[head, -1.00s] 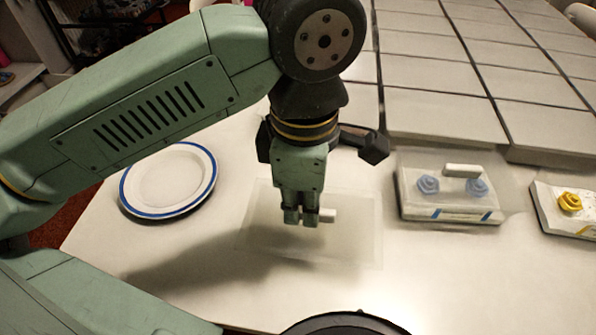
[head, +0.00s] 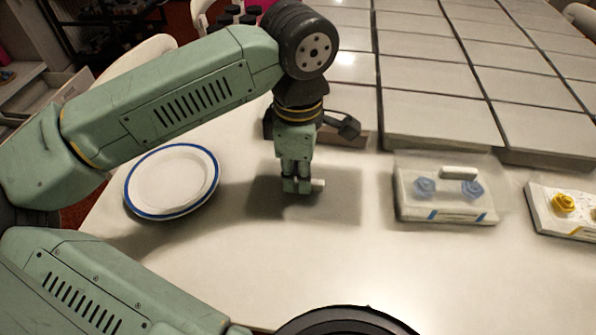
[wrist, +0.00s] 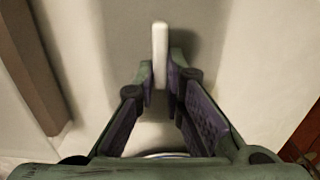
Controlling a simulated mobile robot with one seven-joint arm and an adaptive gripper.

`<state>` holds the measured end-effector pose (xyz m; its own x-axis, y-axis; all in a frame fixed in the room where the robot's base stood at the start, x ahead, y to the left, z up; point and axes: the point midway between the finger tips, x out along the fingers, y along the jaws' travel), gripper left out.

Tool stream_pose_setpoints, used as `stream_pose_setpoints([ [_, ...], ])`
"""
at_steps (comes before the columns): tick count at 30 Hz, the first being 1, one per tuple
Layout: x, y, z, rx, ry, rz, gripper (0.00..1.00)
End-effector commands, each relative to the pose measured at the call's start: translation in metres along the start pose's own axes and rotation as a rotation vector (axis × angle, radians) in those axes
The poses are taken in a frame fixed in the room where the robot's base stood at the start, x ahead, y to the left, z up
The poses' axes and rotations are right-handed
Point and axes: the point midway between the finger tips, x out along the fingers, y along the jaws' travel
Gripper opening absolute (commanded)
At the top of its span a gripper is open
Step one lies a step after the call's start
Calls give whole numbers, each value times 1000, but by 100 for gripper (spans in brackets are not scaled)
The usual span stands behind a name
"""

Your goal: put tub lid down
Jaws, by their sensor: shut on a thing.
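My gripper (head: 297,187) points down over the white table and is shut on the white handle (head: 318,184) of the clear tub lid. In the wrist view the handle (wrist: 160,45) is pinched between the fingertips (wrist: 161,78). The lid's sheet is see-through and its edges are hard to make out; a darker patch lies on the table around the gripper. I cannot tell whether the lid touches the table.
A blue-rimmed white plate (head: 130,185) is left of the gripper. To the right stands a clear-covered tub (head: 445,205) with blue pieces inside. A tub with a yellow piece (head: 564,203) is at the far right. Grey panels (head: 440,120) lie behind. The front table is clear.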

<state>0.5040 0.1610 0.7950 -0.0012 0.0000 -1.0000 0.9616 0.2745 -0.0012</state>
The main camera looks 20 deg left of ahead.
Motion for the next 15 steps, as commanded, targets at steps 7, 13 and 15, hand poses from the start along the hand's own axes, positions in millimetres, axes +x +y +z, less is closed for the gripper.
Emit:
stream_pose_setpoints([
  [7,5,0,0,0,0,0,0],
  [13,3,0,0,0,0,0,23],
  [15,3,0,0,0,0,0,28],
])
